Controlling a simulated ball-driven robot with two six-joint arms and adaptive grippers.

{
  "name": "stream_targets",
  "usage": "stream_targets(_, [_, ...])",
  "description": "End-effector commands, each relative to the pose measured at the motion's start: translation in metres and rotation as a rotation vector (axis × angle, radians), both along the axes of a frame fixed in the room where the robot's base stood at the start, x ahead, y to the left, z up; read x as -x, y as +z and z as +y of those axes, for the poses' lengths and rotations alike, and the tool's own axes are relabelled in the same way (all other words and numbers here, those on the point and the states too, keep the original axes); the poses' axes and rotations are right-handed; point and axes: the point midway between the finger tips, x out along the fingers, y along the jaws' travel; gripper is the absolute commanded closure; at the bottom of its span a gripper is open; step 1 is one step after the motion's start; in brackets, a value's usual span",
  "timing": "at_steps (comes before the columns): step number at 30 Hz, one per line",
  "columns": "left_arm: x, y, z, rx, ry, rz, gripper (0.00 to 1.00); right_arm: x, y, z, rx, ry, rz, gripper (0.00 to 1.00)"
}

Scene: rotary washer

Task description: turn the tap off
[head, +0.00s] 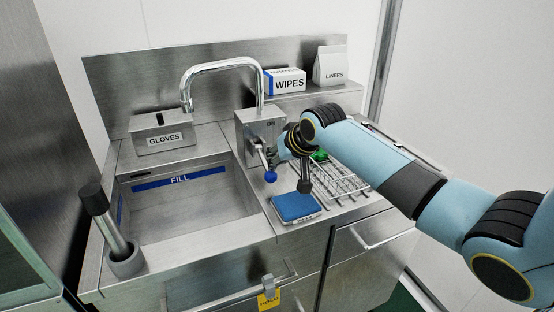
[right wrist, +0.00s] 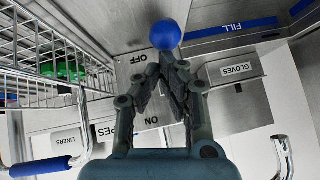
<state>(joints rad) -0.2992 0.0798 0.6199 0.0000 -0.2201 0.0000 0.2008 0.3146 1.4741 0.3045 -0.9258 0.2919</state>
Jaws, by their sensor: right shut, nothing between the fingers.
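The tap is a chrome curved spout (head: 222,63) rising from a steel box (head: 245,128) beside the sink. Its lever ends in a blue ball (head: 270,176), which hangs low in front of the box. In the right wrist view the ball (right wrist: 166,34) lies just beyond my fingertips, past the OFF lettering (right wrist: 138,58); the ON lettering (right wrist: 152,120) is at the other end. No water shows at the spout. My right gripper (right wrist: 166,60) is shut and empty, close to the lever; whether it touches the ball I cannot tell. My left gripper is not in view.
A blue sponge on a tray (head: 296,207) and a wire rack (head: 340,180) lie right of the sink (head: 190,205). A GLOVES box (head: 164,134), WIPES box (head: 286,82) and LINERS bag (head: 331,66) stand behind. A dark-handled tool (head: 105,220) stands at the sink's left.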

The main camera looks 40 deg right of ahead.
Motion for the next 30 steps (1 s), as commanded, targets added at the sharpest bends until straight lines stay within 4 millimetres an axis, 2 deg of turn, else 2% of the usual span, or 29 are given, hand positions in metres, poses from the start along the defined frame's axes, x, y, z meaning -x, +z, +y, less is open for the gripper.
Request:
stream_targets(1, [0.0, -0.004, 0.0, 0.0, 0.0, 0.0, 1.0, 0.002, -0.008, 0.001, 0.005, 0.0, -0.025, 1.0])
stream_targets(6, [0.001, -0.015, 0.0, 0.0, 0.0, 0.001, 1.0, 0.003, -0.022, 0.001, 0.034, 0.001, -0.145, 1.0])
stream_targets(9, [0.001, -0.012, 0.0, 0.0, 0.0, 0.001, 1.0, 0.002, -0.026, 0.001, 0.04, 0.0, -0.172, 1.0])
stream_targets(20, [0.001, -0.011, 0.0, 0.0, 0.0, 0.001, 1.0, 0.001, -0.028, 0.0, 0.042, 0.0, -0.172, 1.0])
stream_targets(25, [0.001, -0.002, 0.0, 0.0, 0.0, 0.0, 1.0, 0.0, -0.019, 0.0, 0.042, 0.0, -0.172, 1.0])
stream_targets(30, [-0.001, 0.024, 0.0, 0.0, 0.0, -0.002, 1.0, -0.003, 0.007, -0.002, 0.041, 0.001, -0.173, 1.0])
